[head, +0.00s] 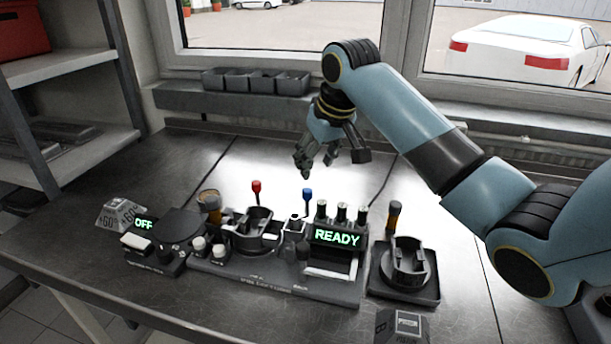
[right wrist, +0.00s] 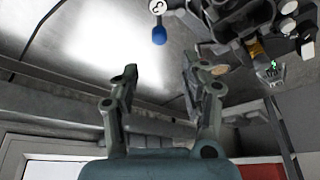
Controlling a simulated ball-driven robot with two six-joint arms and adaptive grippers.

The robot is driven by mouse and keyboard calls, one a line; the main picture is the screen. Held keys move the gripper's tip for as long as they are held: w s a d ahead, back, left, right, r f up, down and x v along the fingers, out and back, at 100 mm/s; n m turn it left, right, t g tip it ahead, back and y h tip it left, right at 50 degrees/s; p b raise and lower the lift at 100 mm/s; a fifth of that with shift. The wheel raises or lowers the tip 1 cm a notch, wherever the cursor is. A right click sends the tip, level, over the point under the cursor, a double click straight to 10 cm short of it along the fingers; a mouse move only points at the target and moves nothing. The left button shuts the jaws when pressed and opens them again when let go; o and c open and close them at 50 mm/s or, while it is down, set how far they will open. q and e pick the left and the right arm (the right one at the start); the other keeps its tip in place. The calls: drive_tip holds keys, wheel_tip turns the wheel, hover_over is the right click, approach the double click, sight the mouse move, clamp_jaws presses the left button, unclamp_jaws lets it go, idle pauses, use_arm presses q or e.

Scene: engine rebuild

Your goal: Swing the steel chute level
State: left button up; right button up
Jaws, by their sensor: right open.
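My right gripper (head: 318,164) hangs in the air above the back of the bench, behind the row of fixtures, fingers pointing down. It is open and empty; in the right wrist view its two fingers (right wrist: 160,92) stand apart with nothing between them. I cannot single out the steel chute for certain. A pale metal-edged piece (head: 331,271) sits at the front of the station, below the green READY display (head: 337,237); it may be the chute, but its tilt is unclear. My left gripper is not in view.
A blue-knobbed lever (head: 307,194) and a red-knobbed lever (head: 256,187) stand up from the station. A round holder on a dark tray (head: 408,272) is at its right. An OFF display (head: 144,224) is at left. Grey bins (head: 250,82) line the sill; the back bench is clear.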

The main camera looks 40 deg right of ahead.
sight(308, 190)
drive_tip(key=x, duration=0.5)
drive_tip(key=shift+s+a+f, duration=0.15)
drive_tip(key=shift+a+f, duration=0.1)
drive_tip(key=shift+f, duration=0.1)
drive_tip(key=x, duration=0.3)
drive_tip(key=shift+d, duration=0.25)
drive_tip(key=shift+w+f, duration=0.3)
drive_tip(key=shift+f, duration=0.35)
drive_tip(key=shift+w, duration=0.1)
drive_tip(key=c, duration=0.3)
drive_tip(key=shift+c, duration=1.4)
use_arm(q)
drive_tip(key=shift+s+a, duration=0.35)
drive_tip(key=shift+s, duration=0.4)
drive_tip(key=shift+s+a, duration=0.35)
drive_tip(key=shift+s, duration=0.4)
use_arm(e)
clamp_jaws()
